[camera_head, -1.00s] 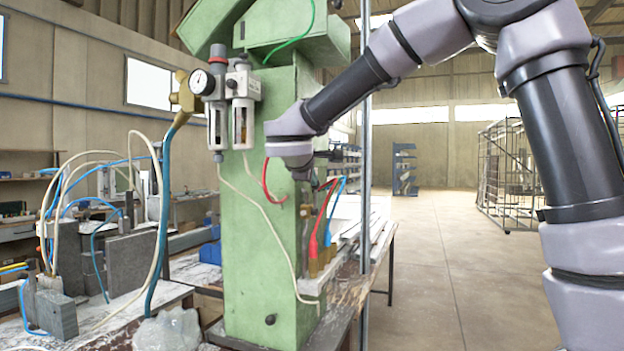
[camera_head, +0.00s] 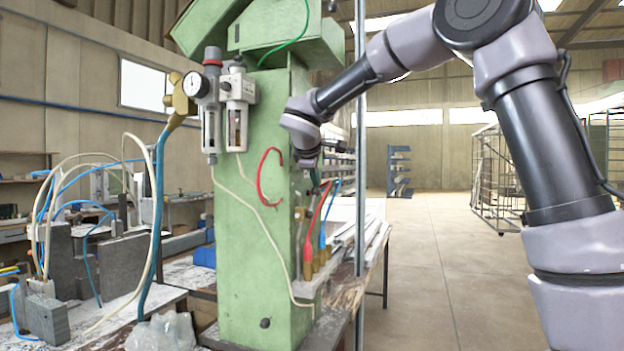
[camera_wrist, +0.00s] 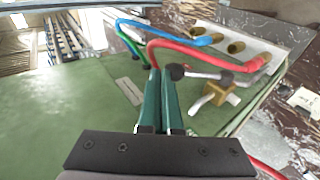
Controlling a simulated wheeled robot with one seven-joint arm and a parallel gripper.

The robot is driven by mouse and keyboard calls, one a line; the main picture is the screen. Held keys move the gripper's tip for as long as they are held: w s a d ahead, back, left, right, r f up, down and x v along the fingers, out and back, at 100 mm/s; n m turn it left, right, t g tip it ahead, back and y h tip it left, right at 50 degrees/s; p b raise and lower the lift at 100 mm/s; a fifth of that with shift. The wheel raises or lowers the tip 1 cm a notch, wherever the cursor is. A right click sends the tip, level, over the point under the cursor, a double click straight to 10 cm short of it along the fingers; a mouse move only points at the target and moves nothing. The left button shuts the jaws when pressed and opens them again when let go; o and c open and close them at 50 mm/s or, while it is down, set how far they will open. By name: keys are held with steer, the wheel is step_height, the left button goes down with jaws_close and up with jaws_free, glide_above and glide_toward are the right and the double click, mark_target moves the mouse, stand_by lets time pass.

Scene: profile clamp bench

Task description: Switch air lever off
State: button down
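A lever with a black knob (camera_wrist: 177,71) and a thin metal rod (camera_wrist: 203,75) stands out from the green post in the wrist view. Beside it is a brass valve (camera_wrist: 222,93) with a pale handle (camera_wrist: 203,101). I cannot tell for certain which is the air lever. My gripper (camera_wrist: 162,76) has two dark green fingers lying close together, with nothing visible between them. Their tips are just left of the black knob; contact is unclear. In the head view my gripper (camera_head: 306,161) is at the right side of the green post (camera_head: 245,230), its fingers mostly hidden.
Red hoses (camera_wrist: 190,55) and a blue hose (camera_wrist: 150,30) run close past my fingers to brass fittings (camera_wrist: 236,47). A gauge and filter unit (camera_head: 212,95) hangs on the post. A cluttered bench (camera_head: 120,300) is left. Open floor (camera_head: 430,270) lies right.

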steer(key=shift+w+d+f, duration=0.15)
steer(key=shift+w+d, duration=0.05)
steer(key=shift+w, duration=0.2)
steer(key=shift+w+d+f, duration=0.15)
steer(key=shift+w, duration=0.25)
steer(key=w+f, duration=0.1)
steer(key=w+d+f+g, duration=0.1)
steer(key=shift+w+f, duration=0.15)
steer(key=shift+w, duration=0.25)
stand_by(0.5)
steer(key=v, duration=1)
steer(key=shift+s+r, duration=0.15)
steer(key=shift+r, duration=0.25)
